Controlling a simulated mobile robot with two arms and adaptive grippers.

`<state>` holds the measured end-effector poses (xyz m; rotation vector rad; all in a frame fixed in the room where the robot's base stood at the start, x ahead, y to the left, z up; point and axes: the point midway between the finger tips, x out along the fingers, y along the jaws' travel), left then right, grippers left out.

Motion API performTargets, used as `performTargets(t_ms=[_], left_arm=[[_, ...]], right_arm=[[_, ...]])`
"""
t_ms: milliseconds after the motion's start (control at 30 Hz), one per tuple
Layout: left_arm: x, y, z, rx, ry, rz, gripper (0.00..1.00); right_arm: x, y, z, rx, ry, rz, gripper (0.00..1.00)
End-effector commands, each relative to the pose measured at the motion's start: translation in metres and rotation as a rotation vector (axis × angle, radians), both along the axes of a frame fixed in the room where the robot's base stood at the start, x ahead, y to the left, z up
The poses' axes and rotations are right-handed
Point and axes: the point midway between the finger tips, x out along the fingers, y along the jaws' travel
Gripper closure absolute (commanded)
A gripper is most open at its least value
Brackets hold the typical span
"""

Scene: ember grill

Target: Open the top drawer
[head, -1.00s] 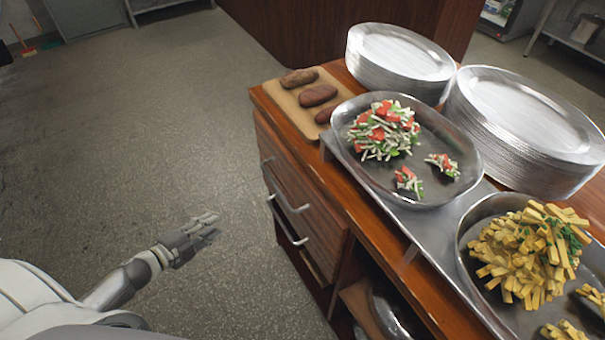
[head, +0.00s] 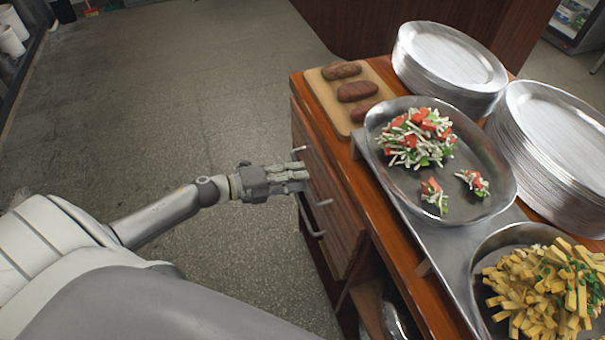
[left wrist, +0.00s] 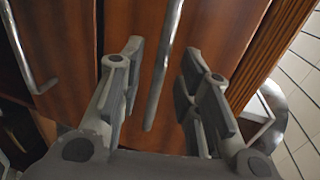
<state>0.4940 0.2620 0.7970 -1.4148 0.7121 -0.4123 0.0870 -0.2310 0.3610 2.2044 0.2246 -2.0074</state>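The top drawer (head: 338,205) is in the side of the wooden counter in the head view and looks shut. Its metal handle (head: 323,202) is partly hidden behind my left gripper (head: 300,174), which is at the drawer front. In the left wrist view the handle (left wrist: 165,55) runs between the two spread fingers of my left gripper (left wrist: 161,78), with a gap on each side. The gripper is open and holds nothing. A second, lower handle (head: 312,221) shows below, and also at the left of the left wrist view (left wrist: 22,50). My right gripper is out of view.
On the counter are a board (head: 318,86) with brown loaves or potatoes, a salad platter (head: 470,208), a fries pan (head: 510,237) and plate stacks (head: 450,52) (head: 555,112). An open shelf (head: 368,305) lies below the drawers. The floor (head: 200,100) left of the counter is clear.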

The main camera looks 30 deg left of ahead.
Motion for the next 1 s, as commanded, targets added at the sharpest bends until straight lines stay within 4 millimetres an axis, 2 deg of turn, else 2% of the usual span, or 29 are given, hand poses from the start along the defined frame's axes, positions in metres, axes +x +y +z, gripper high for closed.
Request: performTargets(t_ms=[200,533,767,1000], left_arm=[[0.014,-0.012,-0.004,0.0,0.0,0.001,0.68],[0.016,-0.014,-0.005,0.0,0.001,0.001,0.68],[0.015,-0.014,-0.005,0.0,0.001,0.001,0.98],[0.015,-0.014,-0.005,0.0,0.001,0.001,1.0]], right_arm=[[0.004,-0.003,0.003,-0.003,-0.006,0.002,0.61],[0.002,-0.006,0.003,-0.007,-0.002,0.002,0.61],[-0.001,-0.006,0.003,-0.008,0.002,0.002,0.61],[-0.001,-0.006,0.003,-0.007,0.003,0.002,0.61]])
